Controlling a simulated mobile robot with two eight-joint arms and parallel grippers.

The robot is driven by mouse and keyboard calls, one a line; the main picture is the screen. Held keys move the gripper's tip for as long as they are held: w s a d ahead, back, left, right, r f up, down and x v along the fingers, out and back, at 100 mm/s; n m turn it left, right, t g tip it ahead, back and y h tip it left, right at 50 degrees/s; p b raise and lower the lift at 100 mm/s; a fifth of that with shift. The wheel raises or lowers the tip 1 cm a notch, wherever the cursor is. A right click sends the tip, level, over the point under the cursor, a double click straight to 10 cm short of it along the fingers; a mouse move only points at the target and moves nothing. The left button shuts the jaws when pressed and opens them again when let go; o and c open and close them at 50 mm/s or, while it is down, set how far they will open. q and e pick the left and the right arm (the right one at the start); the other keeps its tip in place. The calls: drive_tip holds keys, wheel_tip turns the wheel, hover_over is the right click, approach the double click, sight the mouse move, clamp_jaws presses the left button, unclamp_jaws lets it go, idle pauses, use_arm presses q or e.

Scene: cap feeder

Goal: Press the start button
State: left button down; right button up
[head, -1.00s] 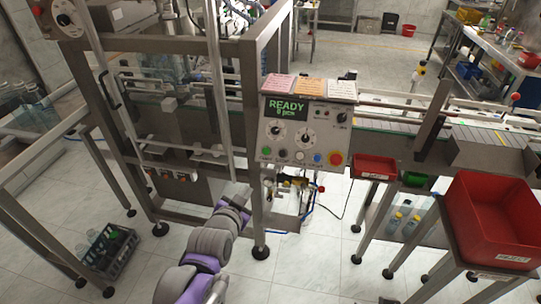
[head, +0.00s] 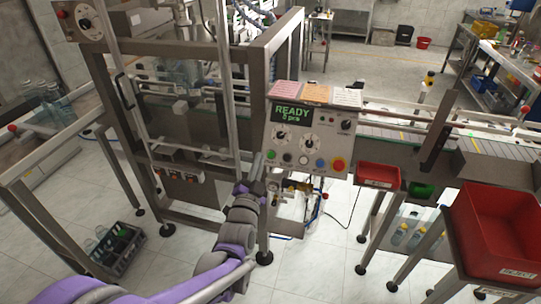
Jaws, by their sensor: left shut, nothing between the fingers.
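The control panel (head: 307,140) stands at the middle of the machine front, with a green "READY" display (head: 292,113), two dials and a bottom row of buttons. The green button (head: 271,154) is at the left end of that row; its label is too small to read. My right gripper is out of view.
A steel frame post (head: 264,215) stands behind my left gripper. Right of the panel are a small red bin (head: 378,177), a conveyor (head: 400,142) and a large red reject bin (head: 505,235). A dark crate of bottles (head: 118,248) is on the floor at left.

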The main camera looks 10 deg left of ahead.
sight(267, 160)
use_arm(q)
drive_tip(key=shift+w+d+f+b, duration=0.1)
drive_tip(key=shift+w+f+b, duration=0.35)
drive_tip(key=shift+w+f, duration=0.55)
drive_tip(key=shift+w+f+b, duration=0.5)
drive_tip(key=shift+w+f, duration=0.15)
drive_tip(key=shift+w, duration=0.7)
drive_tip(key=shift+w+d+f+b, duration=0.1)
drive_tip(key=shift+w+f+b, duration=0.35)
drive_tip(key=shift+w+f, duration=0.55)
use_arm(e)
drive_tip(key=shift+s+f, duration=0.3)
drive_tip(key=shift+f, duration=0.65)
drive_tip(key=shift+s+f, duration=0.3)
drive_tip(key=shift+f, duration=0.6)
use_arm(q)
drive_tip(key=shift+w+r, duration=0.15)
drive_tip(key=shift+w, duration=0.1)
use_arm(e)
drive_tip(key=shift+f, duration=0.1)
use_arm(q)
drive_tip(key=shift+w+f, duration=0.25)
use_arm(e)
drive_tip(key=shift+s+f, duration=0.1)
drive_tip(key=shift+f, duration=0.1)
